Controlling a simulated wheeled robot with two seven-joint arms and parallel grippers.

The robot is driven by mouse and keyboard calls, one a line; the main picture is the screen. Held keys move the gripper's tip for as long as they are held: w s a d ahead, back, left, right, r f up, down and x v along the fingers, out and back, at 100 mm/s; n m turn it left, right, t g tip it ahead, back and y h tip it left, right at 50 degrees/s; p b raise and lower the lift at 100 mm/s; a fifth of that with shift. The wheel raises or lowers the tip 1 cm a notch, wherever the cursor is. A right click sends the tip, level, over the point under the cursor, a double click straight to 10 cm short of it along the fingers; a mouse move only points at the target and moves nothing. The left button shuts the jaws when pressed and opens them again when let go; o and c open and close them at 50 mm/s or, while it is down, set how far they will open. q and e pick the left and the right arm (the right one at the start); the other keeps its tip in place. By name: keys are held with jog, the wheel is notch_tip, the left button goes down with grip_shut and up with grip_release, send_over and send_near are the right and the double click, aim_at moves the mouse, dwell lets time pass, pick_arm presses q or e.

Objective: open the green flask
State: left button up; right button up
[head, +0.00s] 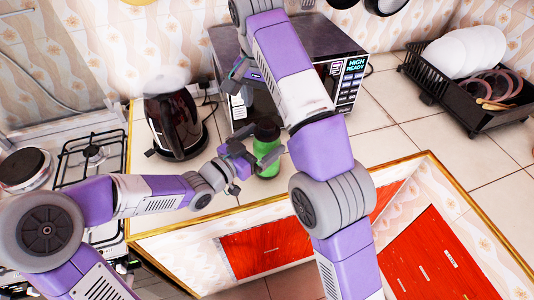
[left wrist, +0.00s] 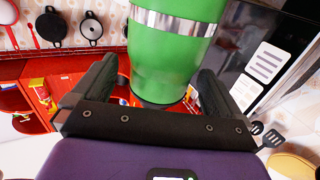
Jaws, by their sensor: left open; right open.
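The green flask (head: 267,158) stands upright on the counter in front of the microwave, with a dark top. In the left wrist view the flask (left wrist: 172,60) is large and green with a silver band, and its far end is cut off. My left gripper (head: 255,158) is at the flask's left side, open. In the left wrist view its two fingers (left wrist: 155,78) are spread on either side of the flask; I cannot tell whether they touch it. My right gripper (head: 240,78) is open and empty, above and left of the flask by the microwave's front.
A black kettle (head: 174,122) stands left of the flask. The microwave (head: 308,50) is behind it. A dish rack (head: 450,95) with white plates (head: 468,52) is at the right. A gas stove (head: 92,153) is at the left. The counter right of the microwave is clear.

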pick_arm(q)
jog(key=shift+x, duration=1.1)
pick_arm(e)
jog(key=shift+w, duration=0.1)
